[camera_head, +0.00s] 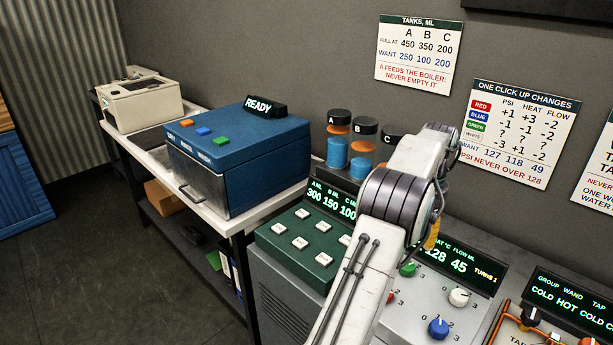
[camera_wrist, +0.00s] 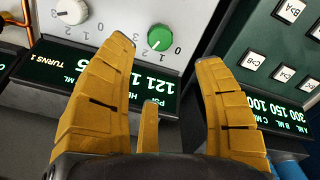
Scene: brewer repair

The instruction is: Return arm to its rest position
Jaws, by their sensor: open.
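My arm (camera_head: 395,205) is raised and bent over the control panels at the right of the head view, its forearm pointing toward the wall. In the head view only a bit of yellow finger shows behind the arm. The fingers are over the display strip of the grey knob panel (camera_head: 410,315), close to the green knob (camera_wrist: 160,38). The picture does not show contact with it.
Tanks A (camera_head: 338,140), B and C stand behind my arm. The green button panel (camera_head: 300,240) reads 300, 150, 100. A blue box (camera_head: 240,150) marked READY sits on the bench at left. A white machine (camera_head: 140,100) stands beyond it. The floor at left is clear.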

